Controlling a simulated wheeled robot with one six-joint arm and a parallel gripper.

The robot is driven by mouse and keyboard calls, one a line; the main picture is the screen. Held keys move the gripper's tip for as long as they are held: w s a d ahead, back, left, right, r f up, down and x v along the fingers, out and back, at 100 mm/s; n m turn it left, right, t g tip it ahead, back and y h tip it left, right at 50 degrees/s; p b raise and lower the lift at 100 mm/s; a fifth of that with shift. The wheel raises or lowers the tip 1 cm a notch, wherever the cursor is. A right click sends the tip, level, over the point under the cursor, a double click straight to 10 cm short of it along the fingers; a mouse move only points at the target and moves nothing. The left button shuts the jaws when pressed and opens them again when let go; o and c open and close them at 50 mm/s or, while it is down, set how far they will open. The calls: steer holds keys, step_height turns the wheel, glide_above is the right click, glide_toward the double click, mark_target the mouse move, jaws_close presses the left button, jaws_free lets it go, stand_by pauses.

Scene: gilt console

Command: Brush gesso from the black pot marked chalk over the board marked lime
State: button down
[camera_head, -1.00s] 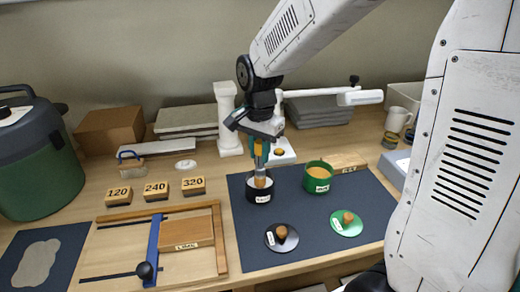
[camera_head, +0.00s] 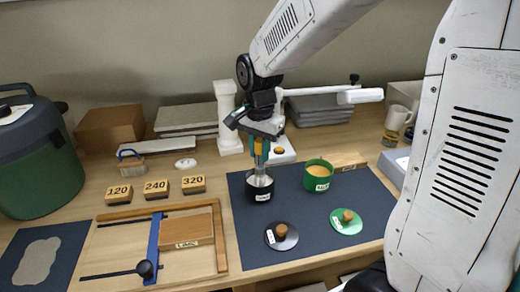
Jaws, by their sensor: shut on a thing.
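The black pot (camera_head: 262,196), with a small white label too small to read surely, stands at the left of the dark mat. My gripper (camera_head: 259,150) is above it, shut on an upright brush (camera_head: 260,172). The brush's orange handle shows between the fingers, and its pale grey lower part goes down into the pot's mouth. The bristle tip and most of the pot's inside are hidden. The wooden board (camera_head: 188,228), with a label that looks like LIME, lies flat to the left in a wooden frame against a blue bar.
A green pot (camera_head: 319,176) with tan contents stands right of the black pot. A black lid (camera_head: 281,240) and green lid (camera_head: 346,226) lie on the dark mat (camera_head: 300,257) in front. Numbered blocks (camera_head: 156,190) sit behind the frame; a black-knobbed rod (camera_head: 146,268) crosses its front.

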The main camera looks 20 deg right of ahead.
steer(key=shift+r, duration=3.45)
